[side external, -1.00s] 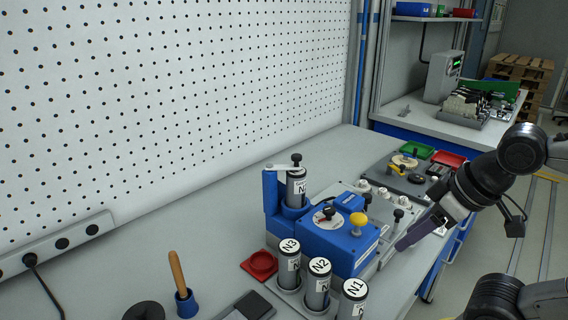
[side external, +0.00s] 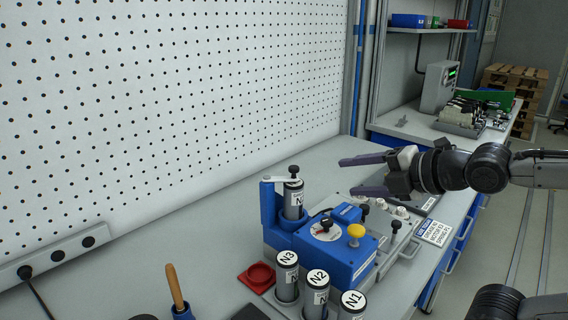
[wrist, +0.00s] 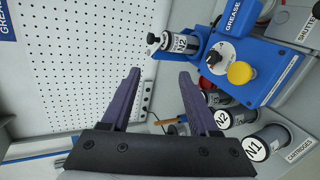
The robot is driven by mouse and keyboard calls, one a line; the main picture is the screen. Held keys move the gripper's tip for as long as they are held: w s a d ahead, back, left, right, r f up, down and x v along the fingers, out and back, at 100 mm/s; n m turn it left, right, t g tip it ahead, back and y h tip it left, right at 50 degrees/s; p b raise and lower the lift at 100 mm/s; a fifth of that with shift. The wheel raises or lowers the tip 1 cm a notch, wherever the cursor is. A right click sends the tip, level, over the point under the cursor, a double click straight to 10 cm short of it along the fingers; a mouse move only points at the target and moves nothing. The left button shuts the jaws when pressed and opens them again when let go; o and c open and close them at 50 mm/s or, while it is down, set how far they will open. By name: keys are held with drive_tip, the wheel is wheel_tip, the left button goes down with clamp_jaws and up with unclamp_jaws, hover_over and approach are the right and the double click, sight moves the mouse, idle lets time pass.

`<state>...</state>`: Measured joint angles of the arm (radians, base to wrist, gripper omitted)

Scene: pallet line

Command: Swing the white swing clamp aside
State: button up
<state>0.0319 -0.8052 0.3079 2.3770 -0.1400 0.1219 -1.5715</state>
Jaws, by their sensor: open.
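The white swing clamp (side external: 280,179) is a pale bar on top of a blue post, with a black knob at its end. It lies across the top of an upright grey cartridge (side external: 293,200) in the blue grease unit (side external: 335,251). In the wrist view the clamp's black knob (wrist: 153,38) shows beside the cartridge's end, and the bar itself is hard to make out. My gripper (side external: 350,175) is open and empty, its purple fingers pointing left, to the right of the clamp and apart from it. In the wrist view my gripper (wrist: 160,74) has nothing between its fingers.
Cartridges N3 (side external: 287,278), N2 (side external: 316,293) and N1 (side external: 351,307) stand in front of the unit. A yellow knob (side external: 356,231) sticks up from it. A red dish (side external: 258,276) lies to its left. A white pegboard wall (side external: 180,110) stands behind the bench.

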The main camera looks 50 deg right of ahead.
drive_tip(key=w+r+n+t, duration=0.2)
drive_tip(key=w+n+t, duration=0.25)
drive_tip(key=n, duration=0.55)
drive_tip(key=f+n, duration=0.2)
drive_tip(key=w+d+f+n, duration=0.1)
drive_tip(key=f+n, duration=0.1)
drive_tip(key=w+f+n+y, duration=0.1)
drive_tip(key=f+n, duration=0.1)
drive_tip(key=n, duration=0.1)
drive_tip(key=shift+d+f+t, duration=0.25)
drive_tip(key=shift+f, duration=0.05)
drive_tip(key=shift+d, duration=0.2)
drive_tip(key=w, duration=1.3)
drive_tip(key=shift+w, duration=0.4)
clamp_jaws()
